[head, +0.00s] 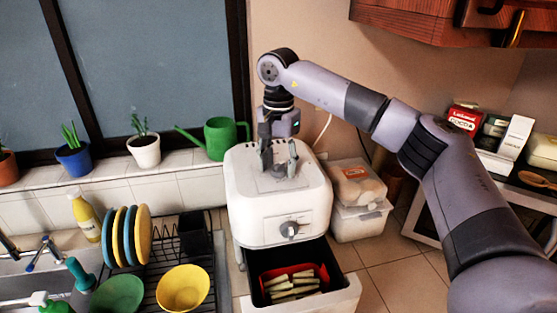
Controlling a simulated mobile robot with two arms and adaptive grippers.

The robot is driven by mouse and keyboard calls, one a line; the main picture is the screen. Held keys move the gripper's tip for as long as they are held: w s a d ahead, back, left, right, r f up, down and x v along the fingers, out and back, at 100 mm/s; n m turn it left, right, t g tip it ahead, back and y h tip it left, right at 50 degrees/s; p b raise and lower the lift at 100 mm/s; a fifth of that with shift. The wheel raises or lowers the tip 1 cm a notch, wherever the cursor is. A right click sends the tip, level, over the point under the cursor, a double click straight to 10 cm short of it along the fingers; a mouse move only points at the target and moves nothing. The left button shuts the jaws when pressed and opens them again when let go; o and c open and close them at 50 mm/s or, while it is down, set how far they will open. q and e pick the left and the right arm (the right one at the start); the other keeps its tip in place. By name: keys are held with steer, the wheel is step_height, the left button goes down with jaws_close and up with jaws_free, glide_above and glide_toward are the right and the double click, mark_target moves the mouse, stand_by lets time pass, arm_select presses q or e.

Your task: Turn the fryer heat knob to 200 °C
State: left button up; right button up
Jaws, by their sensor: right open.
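The white fryer (251,197) stands on the counter in the middle of the head view. A round grey and silver knob (290,229) is on its front face; its markings are too small to read. A grey dial (280,171) is on the fryer's top. My right gripper (279,166) points down at the top dial, with its open fingers on either side of it. I cannot tell whether the fingers touch the dial. The front knob is clear of the gripper. My left gripper is not in view.
The fryer's drawer (349,292) is pulled out below, with pale sticks in a red holder. Bagged food in a clear container (361,222) stands to the right. A dish rack (172,246) with plates and bowls is to the left. A green watering can (220,138) stands behind.

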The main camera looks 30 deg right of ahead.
steer(key=shift+f, duration=0.15)
steer(key=shift+c, duration=0.2)
jaws_close()
stand_by(0.4)
